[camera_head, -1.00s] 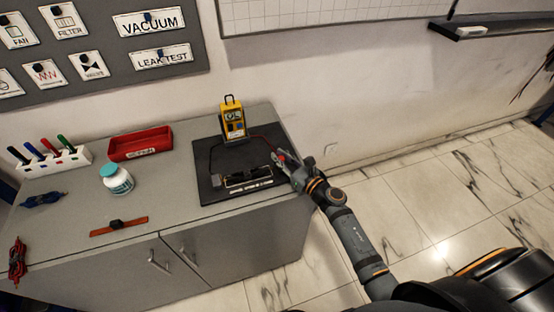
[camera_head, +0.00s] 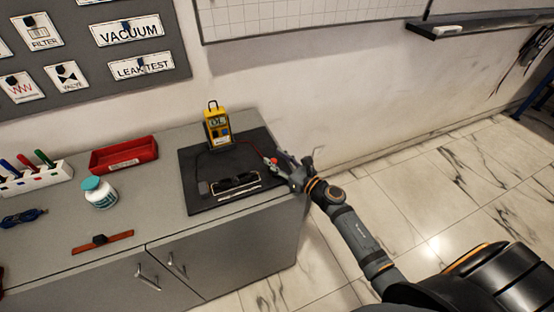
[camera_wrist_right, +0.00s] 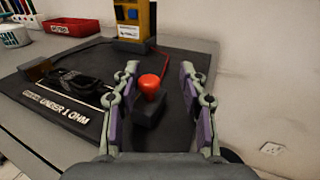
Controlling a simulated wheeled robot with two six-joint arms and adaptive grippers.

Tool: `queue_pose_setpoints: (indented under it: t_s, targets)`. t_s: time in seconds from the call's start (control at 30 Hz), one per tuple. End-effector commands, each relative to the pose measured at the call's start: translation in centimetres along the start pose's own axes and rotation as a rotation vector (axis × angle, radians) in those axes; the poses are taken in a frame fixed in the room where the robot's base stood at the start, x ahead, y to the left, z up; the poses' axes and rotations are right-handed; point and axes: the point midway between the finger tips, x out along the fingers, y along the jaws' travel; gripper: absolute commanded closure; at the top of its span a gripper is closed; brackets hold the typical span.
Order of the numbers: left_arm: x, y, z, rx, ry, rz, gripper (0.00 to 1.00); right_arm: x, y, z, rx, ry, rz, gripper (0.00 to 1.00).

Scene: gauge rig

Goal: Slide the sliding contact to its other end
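A low black part in a frame (camera_head: 237,181) lies on the board beside a strip marked "UNDER 1 OHM" (camera_wrist_right: 65,107). A yellow meter (camera_head: 217,126) stands behind. My left gripper is not in view.
A red wire runs from near the knob toward the meter. The cabinet's right edge lies beneath my right arm.

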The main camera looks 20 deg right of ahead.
Motion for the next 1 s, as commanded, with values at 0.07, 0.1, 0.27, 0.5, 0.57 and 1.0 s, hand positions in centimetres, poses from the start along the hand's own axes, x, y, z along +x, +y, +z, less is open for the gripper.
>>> queue_pose_setpoints:
  t_s: [0.07,0.1,0.27,0.5,0.57,1.0]
  targets:
    - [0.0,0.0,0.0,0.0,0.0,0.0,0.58,0.0,0.0,0.0,0.0,-0.001,0.0,0.59]
    - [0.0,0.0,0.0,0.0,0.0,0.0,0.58,0.0,0.0,0.0,0.0,-0.001,0.0,0.59]
    - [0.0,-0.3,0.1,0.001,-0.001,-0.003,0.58,-0.8,0.0,-0.1,-0.001,0.001,0.0,0.59]
    - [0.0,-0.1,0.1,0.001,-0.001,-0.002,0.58,-6.2,0.0,-0.2,-0.002,0.006,0.002,0.59]
    - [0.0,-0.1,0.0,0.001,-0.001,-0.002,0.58,-7.5,0.1,-0.2,-0.001,0.006,0.003,0.59]
    - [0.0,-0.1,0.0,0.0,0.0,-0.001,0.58,-11.9,0.0,0.0,-0.001,0.0,0.001,0.59]
